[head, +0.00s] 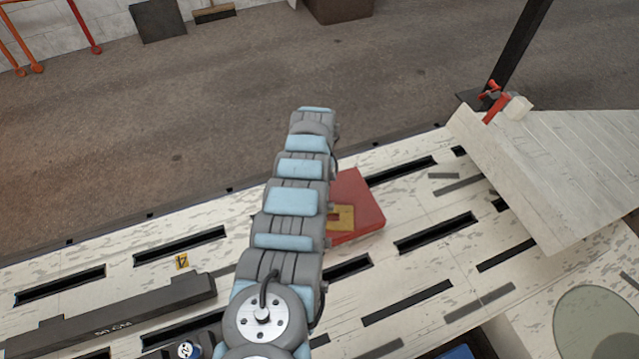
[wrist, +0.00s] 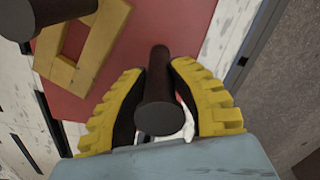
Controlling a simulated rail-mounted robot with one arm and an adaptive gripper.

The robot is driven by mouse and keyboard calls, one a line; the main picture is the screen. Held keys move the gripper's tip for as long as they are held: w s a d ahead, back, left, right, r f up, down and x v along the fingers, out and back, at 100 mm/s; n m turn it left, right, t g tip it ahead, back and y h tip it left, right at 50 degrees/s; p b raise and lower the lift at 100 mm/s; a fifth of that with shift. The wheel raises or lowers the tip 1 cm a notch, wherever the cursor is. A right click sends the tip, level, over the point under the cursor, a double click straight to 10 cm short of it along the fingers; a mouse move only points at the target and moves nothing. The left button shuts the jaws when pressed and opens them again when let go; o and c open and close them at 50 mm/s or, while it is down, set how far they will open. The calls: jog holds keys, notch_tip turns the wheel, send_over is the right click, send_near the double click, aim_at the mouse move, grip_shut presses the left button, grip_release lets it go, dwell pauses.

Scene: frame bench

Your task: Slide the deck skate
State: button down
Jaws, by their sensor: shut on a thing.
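The deck skate shows in the head view as a red block (head: 362,203) with a yellow patch (head: 341,217), lying on the slotted white bench and partly hidden behind my arm. In the wrist view its red top (wrist: 150,22) carries a yellow frame-shaped piece (wrist: 82,45) and a dark upright post (wrist: 160,98). My gripper (wrist: 160,100) has its yellow ridged fingers on either side of the post, shut on it. The gripper itself is hidden behind my arm in the head view. A second dark round part (wrist: 20,15) is at the wrist view's top left corner.
The white bench (head: 400,160) has several dark slots. A long dark bar (head: 120,315) lies at the front left. A pale plank panel (head: 560,160) stands at the right, with a red clamp (head: 494,103) near a dark post (head: 520,45). Bare bench lies right of the skate.

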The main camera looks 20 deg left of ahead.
jog(key=shift+s, duration=0.1)
jog(key=c, duration=0.8)
grip_release()
jog(key=shift+a, duration=0.1)
jog(key=shift+c, duration=0.2)
jog(key=shift+r, duration=0.15)
notch_tip(320, 180, up, 10)
jog(key=shift+r, duration=0.85)
jog(key=shift+c, duration=0.3)
